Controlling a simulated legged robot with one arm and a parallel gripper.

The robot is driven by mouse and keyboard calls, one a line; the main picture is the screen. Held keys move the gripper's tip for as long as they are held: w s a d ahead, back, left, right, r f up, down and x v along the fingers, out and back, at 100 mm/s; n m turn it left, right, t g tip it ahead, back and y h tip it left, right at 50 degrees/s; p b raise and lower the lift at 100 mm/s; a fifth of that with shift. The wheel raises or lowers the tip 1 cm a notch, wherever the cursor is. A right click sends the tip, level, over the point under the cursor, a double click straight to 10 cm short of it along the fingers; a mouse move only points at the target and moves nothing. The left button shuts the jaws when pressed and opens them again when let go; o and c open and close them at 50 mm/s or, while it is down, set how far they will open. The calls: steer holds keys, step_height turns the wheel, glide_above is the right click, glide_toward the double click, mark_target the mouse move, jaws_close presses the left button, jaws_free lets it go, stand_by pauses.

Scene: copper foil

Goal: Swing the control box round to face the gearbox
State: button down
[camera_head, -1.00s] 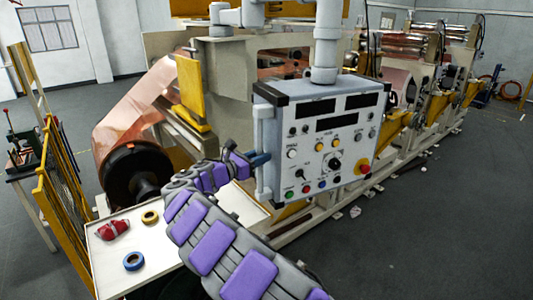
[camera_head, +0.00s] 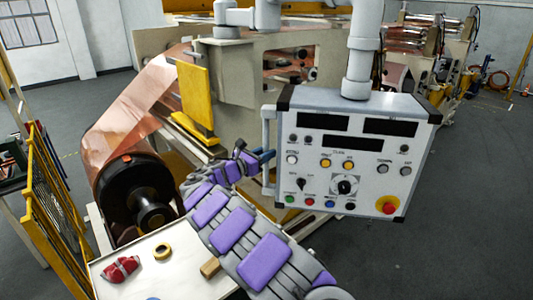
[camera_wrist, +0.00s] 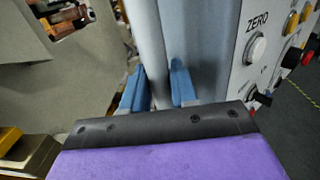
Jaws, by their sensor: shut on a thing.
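The control box (camera_head: 350,158) is a light grey panel with dark displays, buttons, a black knob and a red stop button. It hangs from a grey vertical tube (camera_head: 361,60), with its front toward me. My gripper (camera_head: 266,156) is shut on the handle (camera_head: 267,130) on the box's left side. In the wrist view the blue fingers (camera_wrist: 158,88) stand on either side of the grey handle bar (camera_wrist: 147,45), and part of the panel (camera_wrist: 245,50) shows at right. I cannot tell which machine part is the gearbox; a beige housing (camera_head: 245,85) stands behind, left of the box.
A copper foil roll (camera_head: 135,190) with a black hub is at left. A white tray table (camera_head: 190,280) below my arm holds a yellow tape roll (camera_head: 162,251) and a red item (camera_head: 121,269). A yellow fence (camera_head: 52,210) stands at far left. Open floor (camera_head: 470,220) lies at right.

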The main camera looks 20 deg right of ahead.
steer(key=shift+w, duration=0.65)
steer(key=shift+w+d+p, duration=0.35)
steer(key=shift+w+p, duration=0.1)
steer(key=shift+w, duration=0.2)
steer(key=shift+w+d+m+g+h+p, duration=0.3)
steer(key=shift+w+d+m+g, duration=0.15)
steer(key=shift+w+g, duration=0.25)
steer(key=shift+w+d+m+g+h+p, duration=0.25)
steer(key=shift+w+d+m+g, duration=0.2)
steer(key=shift+w, duration=0.3)
steer(key=c, duration=1.3)
jaws_free()
steer(key=shift+o, duration=1.4)
steer(key=shift+w+d+f, duration=0.15)
steer(key=shift+w, duration=0.05)
steer(key=shift+s, duration=0.1)
steer(key=b+v, duration=0.3)
steer(key=v, duration=1.4)
steer(key=shift+a, duration=0.3)
